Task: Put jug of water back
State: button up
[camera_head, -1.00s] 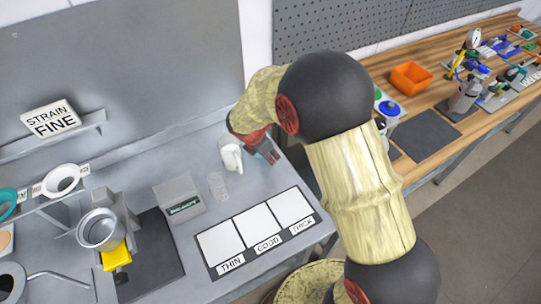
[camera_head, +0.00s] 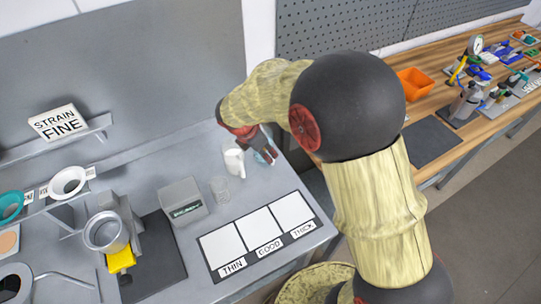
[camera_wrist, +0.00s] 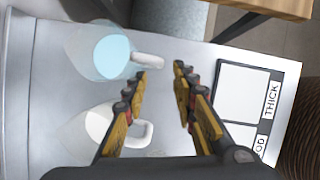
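The jug of water (camera_wrist: 108,50) is clear with light blue water inside and a pale handle (camera_wrist: 147,60). It stands on the grey table, and a bit of its blue shows in the head view (camera_head: 262,158), partly hidden by my gripper. My gripper (camera_wrist: 161,72) is open and empty in the wrist view. Its fingertips are near the handle, with one finger close to the handle's end; I cannot tell whether they touch. A white jug (camera_head: 234,162) stands just left of the water jug in the head view and shows in the wrist view (camera_wrist: 100,124).
A clear beaker (camera_head: 220,189) and a grey box display (camera_head: 183,203) stand left of the mat (camera_head: 219,270) marked THIN, GOOD and THICK. A metal cup (camera_head: 105,232) stands further left.

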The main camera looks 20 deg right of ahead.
jog(key=s+d+r+m+t+y, duration=0.1)
jog(key=s+r+m, duration=0.4)
jog(key=r, duration=0.3)
jog(key=s+d+r+m+y, duration=0.1)
jog(key=s+r+m, duration=0.4)
jog(key=r, duration=0.3)
jog(key=s+r+m+t+y, duration=0.1)
jog(key=s+r+m, duration=0.2)
jog(key=s+m, duration=0.3)
jog(key=s+r+m+t+y, duration=0.1)
jog(key=s+r+m, duration=0.2)
jog(key=s+m, duration=0.3)
jog(key=s, duration=0.3)
jog(key=shift+s+d+m+t, duration=0.2)
jog(key=shift+s+m+t, duration=0.1)
jog(key=shift+t, duration=0.1)
notch_tip(320, 180, down, 4)
jog(key=b, duration=0.3)
jog(key=shift+b, duration=0.3)
